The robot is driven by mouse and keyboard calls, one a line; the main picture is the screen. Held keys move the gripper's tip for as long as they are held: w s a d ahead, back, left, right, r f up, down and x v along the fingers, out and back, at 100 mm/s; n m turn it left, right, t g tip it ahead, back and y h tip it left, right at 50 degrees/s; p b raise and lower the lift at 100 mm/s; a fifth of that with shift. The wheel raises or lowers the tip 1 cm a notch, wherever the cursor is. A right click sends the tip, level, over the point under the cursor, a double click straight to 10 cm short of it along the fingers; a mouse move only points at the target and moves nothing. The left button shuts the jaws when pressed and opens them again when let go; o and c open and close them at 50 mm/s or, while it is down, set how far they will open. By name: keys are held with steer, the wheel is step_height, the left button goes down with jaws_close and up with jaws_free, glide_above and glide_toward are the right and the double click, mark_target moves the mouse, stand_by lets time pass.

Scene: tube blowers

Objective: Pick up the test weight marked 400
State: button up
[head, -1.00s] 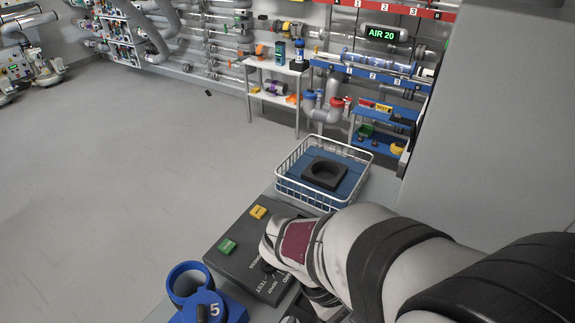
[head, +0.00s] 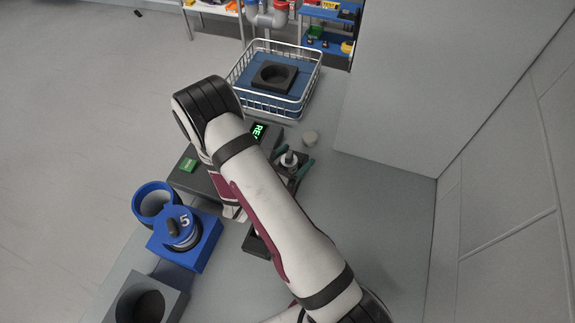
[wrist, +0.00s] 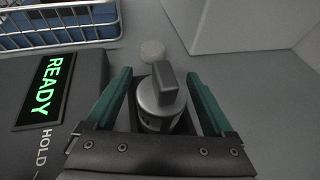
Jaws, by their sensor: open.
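A grey metal weight (wrist: 158,103) with an upright flat grip knob stands between my gripper's fingers in the wrist view. No number can be read on it. It also shows in the head view (head: 289,158), partly hidden by the gripper. My gripper (wrist: 158,76) is open, with one green finger on each side of the weight and a visible gap to the knob. Whether the fingers touch the weight's lower body cannot be told.
The dark tester box with a lit READY display (wrist: 45,92) is just left. A pale round disc (wrist: 152,51) lies beyond the weight. A wire basket (head: 318,75) with a black holder (head: 274,87) stands behind.

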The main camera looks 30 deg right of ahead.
steer(key=shift+s+f, duration=0.15)
steer(key=shift+f, duration=0.1)
jaws_close()
